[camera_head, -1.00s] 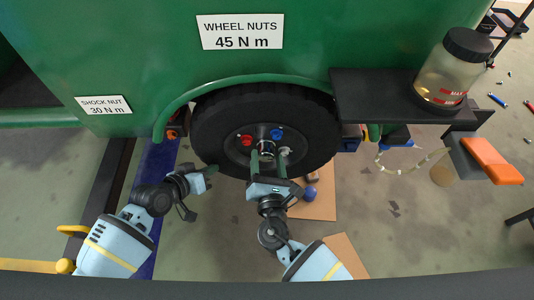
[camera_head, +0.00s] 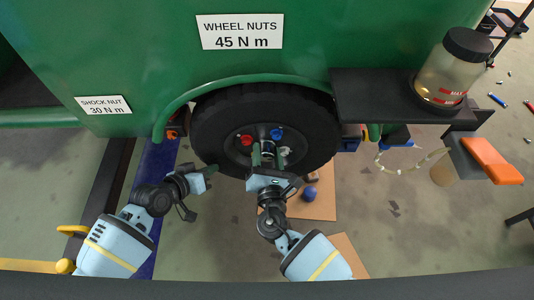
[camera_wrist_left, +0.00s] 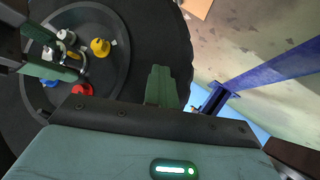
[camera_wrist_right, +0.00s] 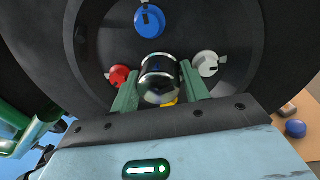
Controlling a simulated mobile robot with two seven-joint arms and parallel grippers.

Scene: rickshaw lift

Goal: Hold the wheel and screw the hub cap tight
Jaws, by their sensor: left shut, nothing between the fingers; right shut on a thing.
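The black wheel (camera_head: 208,122) sits under the green wheel arch. The shiny metal hub cap (camera_wrist_right: 160,80) is at the wheel's centre. My right gripper (camera_wrist_right: 160,92) has its green fingers on both sides of the cap, shut on it. In the head view my right gripper (camera_head: 269,162) reaches up to the hub from below. My left gripper (camera_head: 210,172) is shut and empty beside the tyre's lower left edge. Its closed green fingers (camera_wrist_left: 160,86) show over the tyre in the left wrist view. Red (camera_wrist_right: 120,76), blue (camera_wrist_right: 150,21) and white (camera_wrist_right: 206,63) nuts surround the cap; a yellow one (camera_wrist_left: 100,47) also shows.
A black shelf (camera_head: 375,100) with a jar (camera_head: 445,75) juts out right of the wheel. A blue post (camera_head: 155,190) stands to the left. Orange-topped block (camera_head: 490,160) is at right.

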